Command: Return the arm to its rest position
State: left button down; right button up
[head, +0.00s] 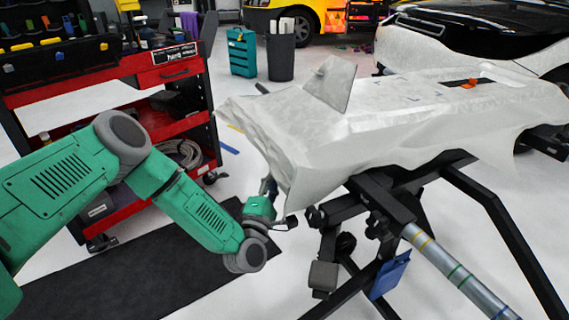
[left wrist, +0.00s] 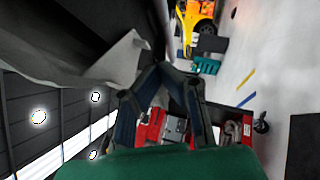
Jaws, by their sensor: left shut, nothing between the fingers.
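My left arm (head: 185,200) is green with grey joints. It reaches in from the left in the head view and bends down toward the front end of the draped panel. My left gripper (head: 268,186) is beside the hanging edge of the white wrap (head: 320,150), partly hidden there; I cannot tell whether it touches. In the left wrist view the dark fingers of my left gripper (left wrist: 168,72) are closed with nothing between them. The wrap also shows in the left wrist view (left wrist: 115,62), left of the fingers. My right gripper is not in view.
A red tool cart (head: 150,75) stands behind my left arm. A black stand (head: 375,205) with a striped tube (head: 455,270) holds the panel at the right. A grey bin (head: 281,57) and teal case (head: 242,52) stand behind. A dark mat (head: 130,275) lies below the arm.

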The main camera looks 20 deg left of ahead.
pick_arm(q)
jog(key=s+d+f+m+g+h, duration=0.65)
jog(key=s+d+f+m, duration=0.25)
jog(key=d+f+m, duration=0.15)
jog(key=s+f+m+g, duration=0.4)
jog(key=s, duration=0.5)
jog(key=s+f+m+g, duration=0.4)
jog(key=s+g, duration=0.1)
jog(key=s, duration=0.3)
jog(key=s+a+r+m+g+y+p, duration=0.15)
jog(key=s+a+m+g+y, duration=0.3)
jog(key=s+a, duration=0.8)
notch_tip(320, 180, up, 14)
jog(key=s+d+p, duration=0.1)
jog(key=d+p, duration=0.1)
jog(key=p, duration=1.1)
jog(key=shift+h, duration=0.3)
